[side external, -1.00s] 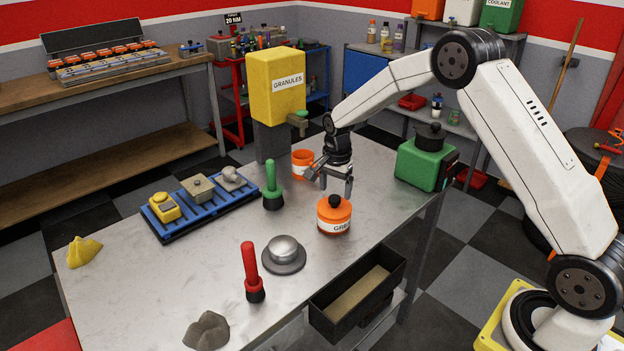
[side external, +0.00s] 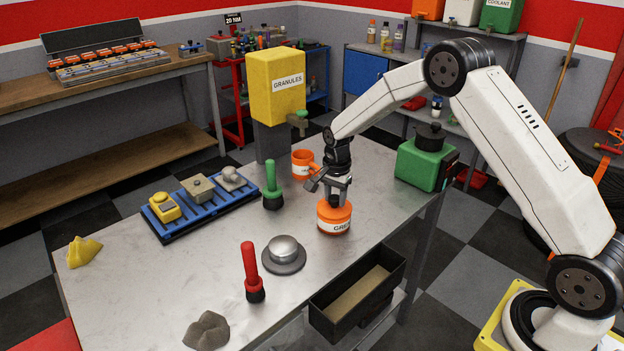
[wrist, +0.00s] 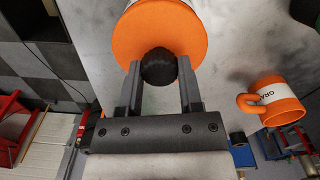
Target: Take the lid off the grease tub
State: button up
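The grease tub (side external: 334,226) is a squat orange tub with a white label, upright on the metal bench. Its orange lid (wrist: 150,30) is on it and has a round black knob (wrist: 160,68). Whether the fingertips touch the lid is hard to tell.
An orange mug (side external: 302,163) stands just behind my gripper, by the yellow granules dispenser (side external: 278,88). A green box (side external: 424,165) is to the right, a black open bin (side external: 357,293) in front.

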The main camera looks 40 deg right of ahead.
grip_shut()
jog(key=shift+r, duration=0.7)
jog(key=s+a+r, duration=0.2)
jog(key=s+r, duration=0.9)
jog(key=s, duration=0.3)
jog(key=shift+r, duration=0.3)
